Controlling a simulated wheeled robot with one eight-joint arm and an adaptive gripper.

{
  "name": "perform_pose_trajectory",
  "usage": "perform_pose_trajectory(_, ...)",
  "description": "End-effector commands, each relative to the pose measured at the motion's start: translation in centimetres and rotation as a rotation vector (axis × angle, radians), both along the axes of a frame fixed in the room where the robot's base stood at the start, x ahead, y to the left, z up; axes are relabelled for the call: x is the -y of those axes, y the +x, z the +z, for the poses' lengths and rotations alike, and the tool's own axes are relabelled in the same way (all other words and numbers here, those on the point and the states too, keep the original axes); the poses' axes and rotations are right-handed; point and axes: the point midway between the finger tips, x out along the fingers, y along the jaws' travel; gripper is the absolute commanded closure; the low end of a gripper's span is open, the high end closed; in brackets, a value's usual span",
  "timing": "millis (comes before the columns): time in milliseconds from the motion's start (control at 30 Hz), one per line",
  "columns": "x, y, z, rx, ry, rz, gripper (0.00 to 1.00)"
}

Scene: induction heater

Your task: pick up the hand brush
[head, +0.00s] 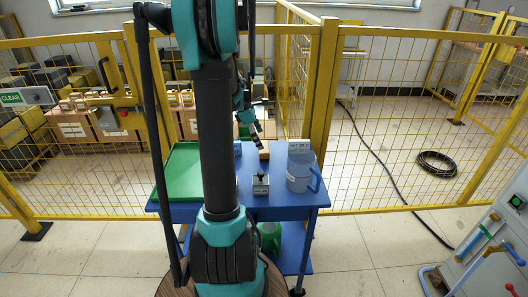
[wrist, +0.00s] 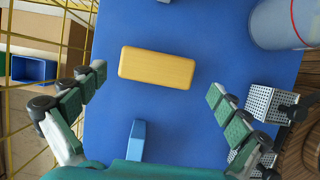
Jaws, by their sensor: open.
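A tan-yellow block with rounded corners (wrist: 157,67), which looks like the back of the hand brush, lies flat on the blue table (wrist: 210,30) in the wrist view. No bristles show. In the head view it is a small tan patch (head: 264,154) just below my gripper (head: 257,131). In the wrist view my gripper (wrist: 156,80) is open and empty, with one green-padded finger on each side of the block and clear gaps to both ends. The fingers appear apart from it; their height above the table is hard to tell.
A grey-blue bucket (head: 299,178) stands right of the block. A small grey-and-black item (head: 261,185) is in front, and a green tray (head: 182,172) fills the table's left. A blue piece (wrist: 137,140) lies near the block. Yellow mesh fence (head: 420,120) stands behind.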

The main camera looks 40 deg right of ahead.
Motion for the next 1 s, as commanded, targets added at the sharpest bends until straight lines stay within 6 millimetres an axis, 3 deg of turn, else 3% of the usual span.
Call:
perform_pose_trajectory(400,1.3,-0.7,-4.6,0.000,0.000,0.000,0.00)
perform_pose_trajectory(667,1.4,-0.8,-4.9,0.000,0.000,0.000,0.00)
perform_pose_trajectory(1000,1.4,-0.8,-4.9,0.000,0.000,0.000,0.40)
